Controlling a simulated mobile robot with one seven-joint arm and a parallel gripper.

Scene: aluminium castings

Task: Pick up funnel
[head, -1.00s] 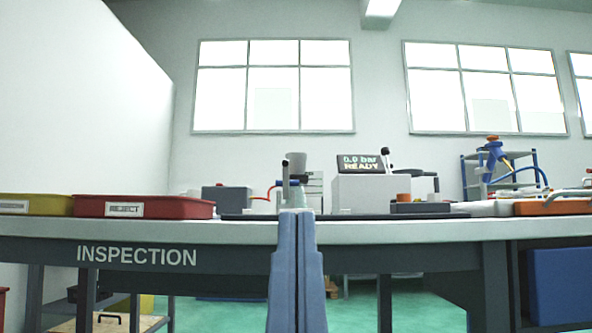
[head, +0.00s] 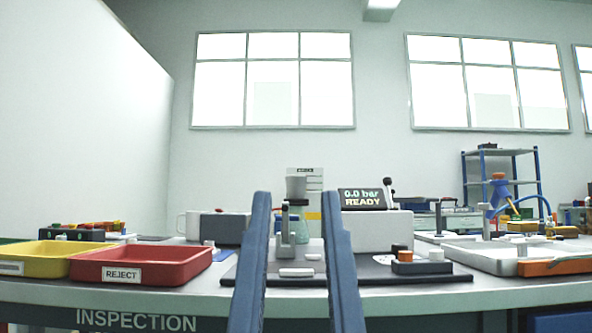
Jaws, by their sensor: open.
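A grey cup-like shape, which looks like the funnel (head: 297,187), stands near the middle of the table. It appears above a pale green vessel (head: 303,229); I cannot tell whether it rests in it. A grey upright fixture with a dark-topped lever (head: 285,230) stands in front and hides part of both. My gripper (head: 296,200) shows as two long blue fingers, spread apart and empty. In the picture, the funnel lies between their tips, apart from them.
A red REJECT tray (head: 182,281) and yellow tray (head: 15,269) are on the left. A READY display box (head: 378,232) stands right of the funnel. A dark mat (head: 440,279) holds small parts. A white tray (head: 480,259) and an orange part (head: 555,266) are further right.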

